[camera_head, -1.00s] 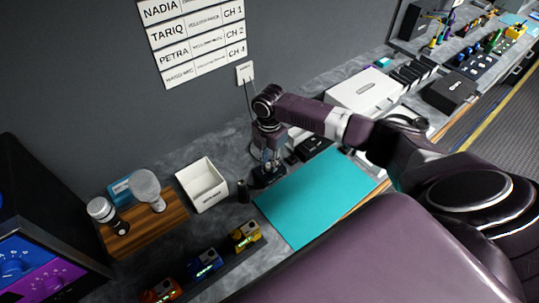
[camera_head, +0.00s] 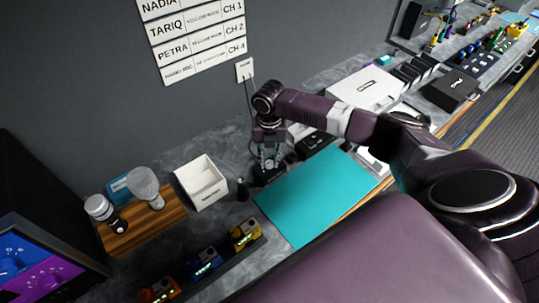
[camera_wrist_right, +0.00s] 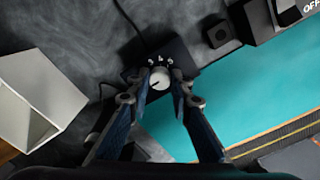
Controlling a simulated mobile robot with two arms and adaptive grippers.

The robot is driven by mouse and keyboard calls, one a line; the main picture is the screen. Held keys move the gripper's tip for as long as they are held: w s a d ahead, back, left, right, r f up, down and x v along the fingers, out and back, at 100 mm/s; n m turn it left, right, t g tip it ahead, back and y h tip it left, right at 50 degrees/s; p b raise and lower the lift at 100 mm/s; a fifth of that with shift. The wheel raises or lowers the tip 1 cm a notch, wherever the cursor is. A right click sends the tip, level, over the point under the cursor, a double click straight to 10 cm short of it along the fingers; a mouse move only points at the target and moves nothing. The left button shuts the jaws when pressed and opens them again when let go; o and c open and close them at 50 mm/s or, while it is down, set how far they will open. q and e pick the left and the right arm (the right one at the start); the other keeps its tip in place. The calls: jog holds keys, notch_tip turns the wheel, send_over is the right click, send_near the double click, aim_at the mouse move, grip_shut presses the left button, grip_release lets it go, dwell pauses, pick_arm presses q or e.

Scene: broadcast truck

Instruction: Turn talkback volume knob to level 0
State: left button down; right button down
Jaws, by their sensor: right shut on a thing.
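The talkback volume knob (camera_wrist_right: 160,80) is a small pale round knob on a dark box (camera_wrist_right: 180,60), with several white numerals along its far side. My right gripper (camera_wrist_right: 159,84) points down at it with one finger on each side, shut on the knob. The fingers cover parts of the dial, and I cannot tell the level it points to. In the head view the right gripper (camera_head: 269,161) is over the same dark box (camera_head: 266,177) at the corner of the teal mat. My left gripper is not in view.
A teal mat (camera_head: 315,195) lies beside the box. A white open bin (camera_head: 203,184) stands to the left, with a wooden tray (camera_head: 150,222) holding microphones farther left. Coloured small devices (camera_head: 205,263) line the front. The grey wall is close behind.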

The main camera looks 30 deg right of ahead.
aim_at(269, 163)
jog(key=shift+n, duration=0.3)
jog(key=shift+w, duration=0.1)
jog(key=c, duration=1.7)
grip_release()
jog(key=shift+c, duration=0.2)
notch_tip(269, 163, up, 12)
